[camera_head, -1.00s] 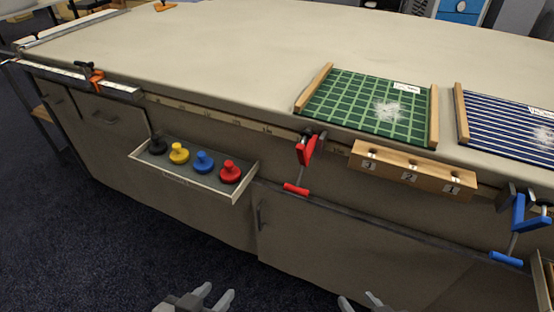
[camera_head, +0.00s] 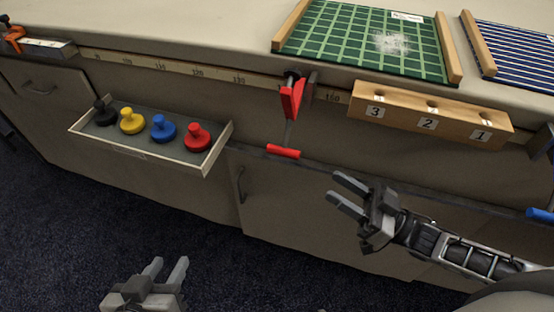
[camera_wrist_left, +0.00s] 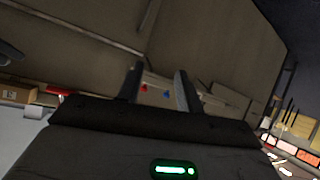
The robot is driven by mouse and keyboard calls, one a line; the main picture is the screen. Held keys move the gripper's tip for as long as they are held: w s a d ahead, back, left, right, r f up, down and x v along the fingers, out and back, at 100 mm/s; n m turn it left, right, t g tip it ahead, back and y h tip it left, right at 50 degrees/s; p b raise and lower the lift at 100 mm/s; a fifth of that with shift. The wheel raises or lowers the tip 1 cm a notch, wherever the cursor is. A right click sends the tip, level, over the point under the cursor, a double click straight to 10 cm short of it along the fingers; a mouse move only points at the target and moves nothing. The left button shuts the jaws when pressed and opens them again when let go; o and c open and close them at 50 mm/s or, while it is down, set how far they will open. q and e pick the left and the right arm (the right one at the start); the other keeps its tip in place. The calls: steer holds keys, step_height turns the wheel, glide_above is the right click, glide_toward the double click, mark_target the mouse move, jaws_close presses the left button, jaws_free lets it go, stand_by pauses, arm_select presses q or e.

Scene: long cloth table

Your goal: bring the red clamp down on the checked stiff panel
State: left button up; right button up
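The red clamp (camera_head: 291,100) hangs on the front edge of the table, its red handle bar (camera_head: 283,151) at the bottom. The checked stiff panel (camera_head: 365,40) is green with light grid lines and lies on the tabletop between two wooden strips, with a whitish patch on it. The clamp is near the panel's front left corner. My right gripper (camera_head: 345,196) is open and empty, below and right of the clamp handle. My left gripper (camera_head: 166,271) is open and empty, low in front of the drawer; its fingers also show in the left wrist view (camera_wrist_left: 160,85).
A pulled-out tray (camera_head: 150,157) with black, yellow, blue and red knobbed pieces juts from the table front. A wooden block numbered 3, 2, 1 (camera_head: 400,119) sits right of the clamp. A blue striped panel (camera_head: 521,50) lies further right.

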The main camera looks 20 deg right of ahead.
mark_target(286, 152)
steer(key=shift+n+g+y, duration=0.3)
steer(key=shift+n+y, duration=0.1)
steer(key=shift+y, duration=0.1)
steer(key=x, duration=1)
steer(key=r+x, duration=0.1)
steer(key=x, duration=0.4)
steer(key=shift+d+f+p, duration=0.1)
steer(key=shift+d+p, duration=0.2)
steer(key=shift+p, duration=0.1)
jaws_close()
